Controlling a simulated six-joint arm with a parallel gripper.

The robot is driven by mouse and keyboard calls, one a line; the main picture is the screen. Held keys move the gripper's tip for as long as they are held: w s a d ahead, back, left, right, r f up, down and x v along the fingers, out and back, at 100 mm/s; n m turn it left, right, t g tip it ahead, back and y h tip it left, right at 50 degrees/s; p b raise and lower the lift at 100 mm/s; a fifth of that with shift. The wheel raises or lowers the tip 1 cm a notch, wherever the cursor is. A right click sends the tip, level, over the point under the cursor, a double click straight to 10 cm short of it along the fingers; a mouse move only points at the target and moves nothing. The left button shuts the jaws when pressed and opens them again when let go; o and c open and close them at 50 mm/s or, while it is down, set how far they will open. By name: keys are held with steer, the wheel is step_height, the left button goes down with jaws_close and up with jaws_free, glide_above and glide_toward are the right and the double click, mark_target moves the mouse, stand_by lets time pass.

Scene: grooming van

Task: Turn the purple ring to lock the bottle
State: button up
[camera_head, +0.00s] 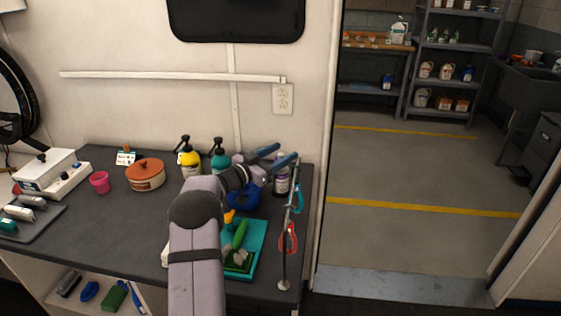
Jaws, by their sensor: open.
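My gripper (279,156) is at the back right of the grey counter (110,215), with its two blue-grey fingers spread apart. A bottle (281,186) with a purple and white body stands upright just below and beside the fingertips, near the counter's right edge. Its top is partly hidden by the fingers, and I cannot make out the purple ring clearly. No contact between the fingers and the bottle can be told from this view. Nothing shows between the fingers as held.
Yellow (190,163) and teal (220,162) pump bottles stand left of my gripper. A teal tray (259,240) with tools lies in front.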

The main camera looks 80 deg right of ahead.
step_height(320, 180, up, 7)
steer(key=shift+r+b, duration=0.15)
steer(key=shift+b, duration=0.15)
